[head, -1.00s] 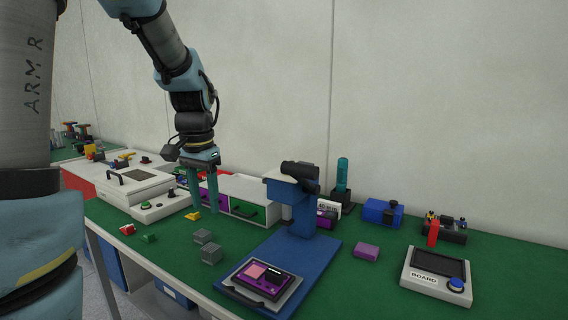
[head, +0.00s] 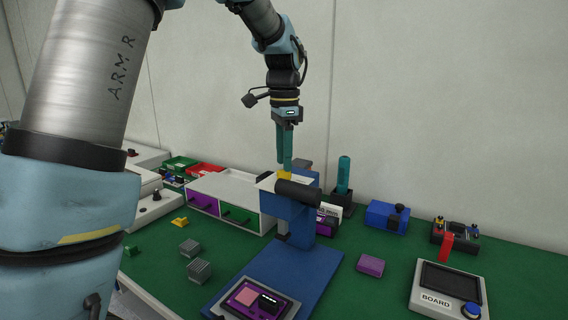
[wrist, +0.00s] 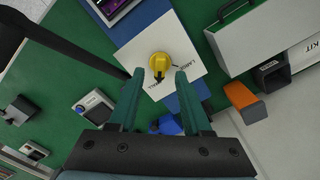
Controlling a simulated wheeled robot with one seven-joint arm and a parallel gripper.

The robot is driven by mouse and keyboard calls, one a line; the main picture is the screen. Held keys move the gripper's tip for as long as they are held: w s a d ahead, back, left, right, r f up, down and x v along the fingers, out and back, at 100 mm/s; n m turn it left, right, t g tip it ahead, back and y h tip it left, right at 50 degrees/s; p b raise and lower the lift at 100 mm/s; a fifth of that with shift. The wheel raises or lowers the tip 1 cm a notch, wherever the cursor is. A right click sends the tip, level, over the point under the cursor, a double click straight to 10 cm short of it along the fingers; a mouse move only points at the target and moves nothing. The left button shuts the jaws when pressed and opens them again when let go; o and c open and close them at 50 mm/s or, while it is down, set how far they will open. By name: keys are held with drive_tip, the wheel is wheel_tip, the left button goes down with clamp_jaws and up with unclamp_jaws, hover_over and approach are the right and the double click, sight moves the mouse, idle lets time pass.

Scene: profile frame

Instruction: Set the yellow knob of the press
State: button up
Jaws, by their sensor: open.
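The blue press (head: 288,211) stands on its blue base plate on the green bench in the head view. Its yellow knob (head: 284,175) sits on top of the press head, partly hidden by my gripper and the black cylinder. In the wrist view the yellow knob (wrist: 159,62) lies on a white label plate (wrist: 158,40) with lettering and has a dark pointer. My gripper (head: 285,165) points down above the knob. In the wrist view my gripper's teal fingers (wrist: 156,72) are apart, with the knob beyond the gap between their tips. Nothing is held; contact cannot be told.
A black cylinder (head: 298,193) sticks out from the press head. A white drawer unit (head: 229,196) stands left of the press, and a teal post (head: 343,174) stands to its right. A purple block (head: 370,265) and a board panel (head: 446,288) lie further right.

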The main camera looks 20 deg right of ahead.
sight(284, 176)
drive_tip(key=shift+f, duration=1.4)
clamp_jaws()
